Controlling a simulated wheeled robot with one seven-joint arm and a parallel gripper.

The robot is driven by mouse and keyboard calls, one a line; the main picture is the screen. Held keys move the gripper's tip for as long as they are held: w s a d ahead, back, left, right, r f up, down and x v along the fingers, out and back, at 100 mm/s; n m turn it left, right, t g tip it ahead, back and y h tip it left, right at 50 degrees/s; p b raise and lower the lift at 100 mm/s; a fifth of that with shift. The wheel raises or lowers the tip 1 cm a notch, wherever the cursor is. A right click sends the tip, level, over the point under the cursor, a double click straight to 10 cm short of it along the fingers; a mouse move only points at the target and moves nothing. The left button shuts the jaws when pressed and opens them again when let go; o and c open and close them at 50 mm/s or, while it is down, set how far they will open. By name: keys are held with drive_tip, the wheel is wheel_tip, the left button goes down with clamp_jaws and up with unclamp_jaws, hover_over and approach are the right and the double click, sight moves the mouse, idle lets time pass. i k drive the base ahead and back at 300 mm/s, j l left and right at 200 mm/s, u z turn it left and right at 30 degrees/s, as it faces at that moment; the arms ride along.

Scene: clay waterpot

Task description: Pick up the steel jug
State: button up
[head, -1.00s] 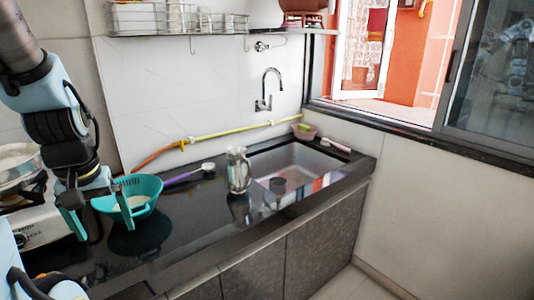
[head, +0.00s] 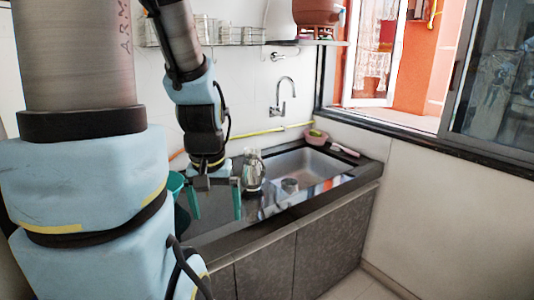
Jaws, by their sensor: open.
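The steel jug (head: 254,171) stands upright on the dark counter (head: 262,207), just left of the sink. It is shiny and its left edge is close to my gripper in the picture. My gripper (head: 215,208) is open and empty, with its two teal fingers pointing down. It is left of the jug and looks nearer to the camera; I see no contact. My arm covers much of the left side of the view.
The sink (head: 306,164) lies right of the jug, with a small dark round thing (head: 290,186) at its near left side. A tap (head: 281,97) rises behind. A teal basket (head: 176,183) is mostly hidden behind my arm. A wire shelf (head: 232,36) hangs above.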

sight(252, 179)
drive_tip(key=k, duration=0.35)
drive_tip(key=l+u, duration=0.1)
drive_tip(key=u, duration=0.4)
drive_tip(key=k+l+u, duration=0.1)
drive_tip(key=u, duration=0.4)
drive_tip(key=l+u, duration=0.3)
drive_tip(key=l, duration=0.25)
drive_tip(key=k+l+u, duration=0.1)
drive_tip(key=l+u, duration=0.15)
drive_tip(key=l, duration=0.25)
drive_tip(key=k+l+u, duration=0.1)
drive_tip(key=l+u, duration=0.2)
drive_tip(key=l, duration=0.2)
drive_tip(key=k+l, duration=0.1)
drive_tip(key=l, duration=0.35)
drive_tip(key=k+l, duration=0.15)
drive_tip(key=l, duration=0.25)
